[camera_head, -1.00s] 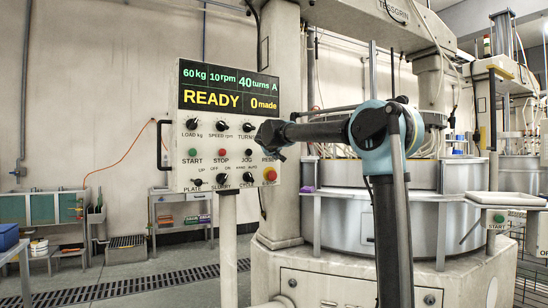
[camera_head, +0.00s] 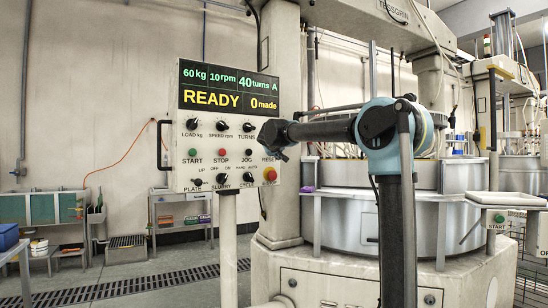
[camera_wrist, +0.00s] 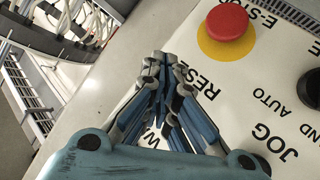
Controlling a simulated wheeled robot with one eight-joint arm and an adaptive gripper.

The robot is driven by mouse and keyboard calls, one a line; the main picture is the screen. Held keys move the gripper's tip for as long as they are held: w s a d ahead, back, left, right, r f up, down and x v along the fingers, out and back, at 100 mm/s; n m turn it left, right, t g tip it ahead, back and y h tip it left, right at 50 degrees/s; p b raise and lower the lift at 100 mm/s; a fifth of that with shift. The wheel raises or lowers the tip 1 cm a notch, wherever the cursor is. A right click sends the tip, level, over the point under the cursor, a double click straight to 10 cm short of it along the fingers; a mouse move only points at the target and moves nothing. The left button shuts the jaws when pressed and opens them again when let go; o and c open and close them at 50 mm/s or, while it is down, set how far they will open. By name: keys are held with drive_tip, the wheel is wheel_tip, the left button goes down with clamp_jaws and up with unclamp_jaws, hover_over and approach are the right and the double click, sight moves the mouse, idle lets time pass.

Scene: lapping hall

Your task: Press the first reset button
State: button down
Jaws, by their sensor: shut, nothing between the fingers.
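The grey control panel (camera_head: 179,130) faces me in the head view, with a READY display on top. My gripper (camera_head: 281,155) is shut and empty in front of the panel's right edge, above the red emergency stop (camera_head: 270,174). The RESET label (camera_head: 268,158) shows just beside the fingers; the reset button itself is hidden behind my gripper. In the wrist view my shut fingertips (camera_wrist: 162,62) lie over the panel beside the RESET lettering (camera_wrist: 198,80). The red stop knob (camera_wrist: 227,20) on its yellow disc is up and right of them. I cannot tell whether the fingers touch the panel.
A green START button (camera_head: 193,152), a red STOP button (camera_head: 222,152) and a black JOG button (camera_head: 248,152) sit left of my gripper. Several knobs are above and below them. A large round machine (camera_head: 345,222) stands behind my arm. Open floor lies left of the panel post.

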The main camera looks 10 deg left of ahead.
drive_tip(key=shift+s+d, duration=0.1)
drive_tip(key=shift+s+d, duration=1.55)
drive_tip(key=shift+s, duration=0.25)
drive_tip(key=s+d+f+m+g+h, duration=0.35)
drive_tip(key=s+d+f+g, duration=0.25)
drive_tip(key=s+d+f, duration=1.7)
drive_tip(key=s+d+f+g+y, duration=0.2)
drive_tip(key=s+f+g, duration=0.1)
drive_tip(key=s+f, duration=1)
drive_tip(key=s+d+f+m+g+y, duration=0.1)
drive_tip(key=s+f+g+y, duration=0.1)
drive_tip(key=s+f, duration=1.2)
drive_tip(key=shift+s+d+g, duration=0.35)
drive_tip(key=shift+d+g, duration=0.05)
drive_tip(key=shift+g, duration=0.3)
